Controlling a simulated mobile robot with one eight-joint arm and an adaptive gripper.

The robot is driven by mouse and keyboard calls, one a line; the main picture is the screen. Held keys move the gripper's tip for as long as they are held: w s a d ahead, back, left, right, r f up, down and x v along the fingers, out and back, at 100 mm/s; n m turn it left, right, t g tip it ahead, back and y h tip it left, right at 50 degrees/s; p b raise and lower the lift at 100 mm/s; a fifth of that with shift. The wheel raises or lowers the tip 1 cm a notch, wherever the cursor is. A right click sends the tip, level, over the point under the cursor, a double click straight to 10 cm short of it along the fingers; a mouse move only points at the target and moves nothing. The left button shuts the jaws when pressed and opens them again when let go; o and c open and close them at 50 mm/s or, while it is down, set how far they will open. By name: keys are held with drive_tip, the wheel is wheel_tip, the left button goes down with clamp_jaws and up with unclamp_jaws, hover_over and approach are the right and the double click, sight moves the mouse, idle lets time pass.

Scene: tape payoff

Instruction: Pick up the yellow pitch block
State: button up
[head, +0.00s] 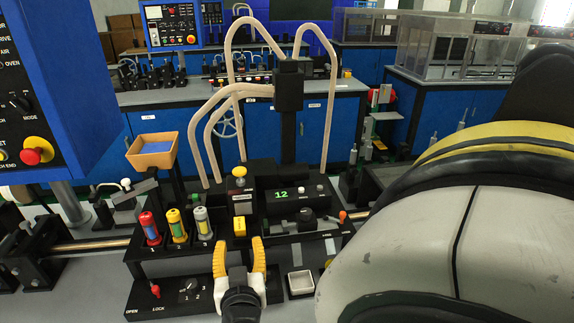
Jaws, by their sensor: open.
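A small yellow block (239,227), which appears to be the pitch block, sits on the black fixture near the middle of the head view. My gripper (239,243) has yellow fingers and is open, with its fingertips apart. It points away from me, and the block shows just beyond and between the fingertips. No contact between fingers and block is visible, and I cannot tell the exact gap in depth. The gripper hides part of the fixture's front.
Red, yellow and silver cylinders (178,226) stand in a rack to the left. A yellow knob (239,171) rises behind the block.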

sight(240, 227)
drive_tip(key=x, duration=0.4)
drive_tip(key=shift+w+a+f, duration=0.1)
drive_tip(key=shift+w+a, duration=0.05)
drive_tip(key=shift+a, duration=0.05)
drive_tip(key=x, duration=0.1)
drive_tip(key=b+x, duration=0.1)
drive_tip(key=x, duration=0.3)
drive_tip(key=shift+d+f+b, duration=0.15)
drive_tip(key=shift+d+b, duration=0.15)
drive_tip(key=shift+b, duration=0.1)
drive_tip(key=shift+w+a, duration=0.15)
drive_tip(key=shift+w, duration=0.2)
clamp_jaws()
